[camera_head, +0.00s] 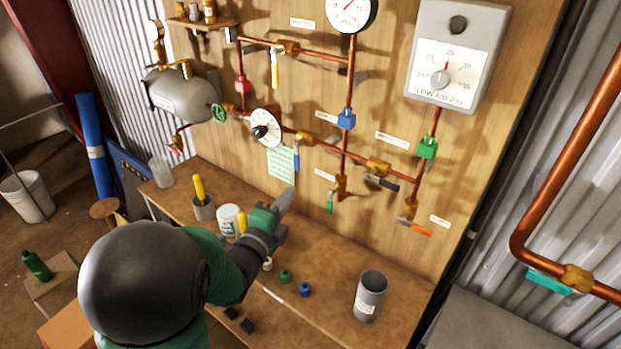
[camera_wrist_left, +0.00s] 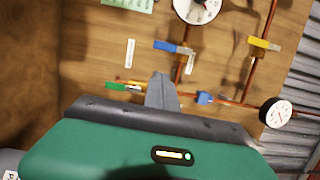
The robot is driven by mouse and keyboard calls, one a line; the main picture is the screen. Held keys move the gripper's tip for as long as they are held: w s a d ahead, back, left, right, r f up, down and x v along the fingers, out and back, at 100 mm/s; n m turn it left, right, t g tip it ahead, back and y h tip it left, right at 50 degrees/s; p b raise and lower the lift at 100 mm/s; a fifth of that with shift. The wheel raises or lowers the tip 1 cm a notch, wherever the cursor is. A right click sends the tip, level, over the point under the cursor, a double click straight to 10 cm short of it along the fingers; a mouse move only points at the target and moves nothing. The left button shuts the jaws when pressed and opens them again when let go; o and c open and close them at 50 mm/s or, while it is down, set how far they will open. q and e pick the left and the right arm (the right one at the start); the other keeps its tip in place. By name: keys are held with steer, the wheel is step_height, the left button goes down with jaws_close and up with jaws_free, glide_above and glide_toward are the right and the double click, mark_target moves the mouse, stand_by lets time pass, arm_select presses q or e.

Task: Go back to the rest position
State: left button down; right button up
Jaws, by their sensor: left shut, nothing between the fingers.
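My left gripper (camera_head: 284,202) is shut and empty. It is above the wooden bench, in front of the pipe board, with its fingers pointing up toward the board. In the left wrist view its grey fingers (camera_wrist_left: 162,92) are together in front of the board, with the green and dark gripper body below them. My left forearm and a large dark rounded part of my arm cover the bench's left front. My right gripper does not show in either view.
The wooden board carries copper pipes, coloured valves, a round gauge (camera_head: 350,12) and a grey dial box (camera_head: 458,55). On the bench (camera_head: 335,300) stand a grey cup (camera_head: 370,296), a white tin (camera_head: 229,220) and small coloured caps (camera_head: 305,289). A copper pipe (camera_head: 560,160) runs at right.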

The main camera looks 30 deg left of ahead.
arm_select(q)
steer(key=s+d+f+n+g+h, duration=0.1)
steer(key=s+d+f+n+g, duration=0.1)
steer(key=d+f+n+g, duration=0.6)
steer(key=s+d+f+n+g+h, duration=0.2)
steer(key=s+d+f+n+g, duration=0.5)
steer(key=s+d+f, duration=0.4)
steer(key=s+n, duration=0.1)
steer(key=s, duration=0.2)
steer(key=shift+f, duration=0.3)
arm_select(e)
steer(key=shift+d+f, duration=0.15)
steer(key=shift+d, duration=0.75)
arm_select(q)
steer(key=shift+d, duration=0.25)
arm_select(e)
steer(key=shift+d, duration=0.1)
